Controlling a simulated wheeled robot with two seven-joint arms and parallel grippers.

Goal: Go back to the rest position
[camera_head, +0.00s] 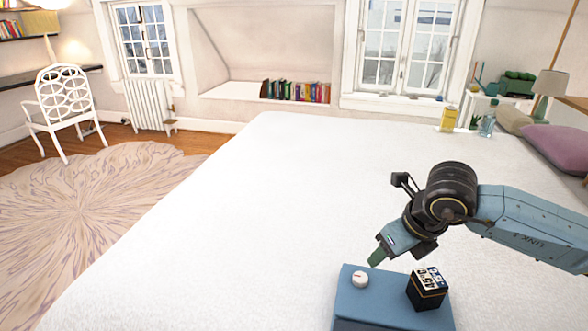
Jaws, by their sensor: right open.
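My right gripper (377,257) hangs from the right arm, just above and behind a blue box (375,307) on the white bed. Its fingers point down and to the left, and it holds nothing that I can see. A small round white object (360,279) with a dark mark lies on the box's left part. A black box with white lettering (428,290) stands on the box's right part, apart from the gripper. My left gripper is out of the picture.
The wide white bed (210,220) is clear to the left and behind. A white chair (62,105) stands on the floor at far left by a round rug (80,205). A purple pillow (555,147), a bottle (487,122) and a yellow box (448,118) are at back right.

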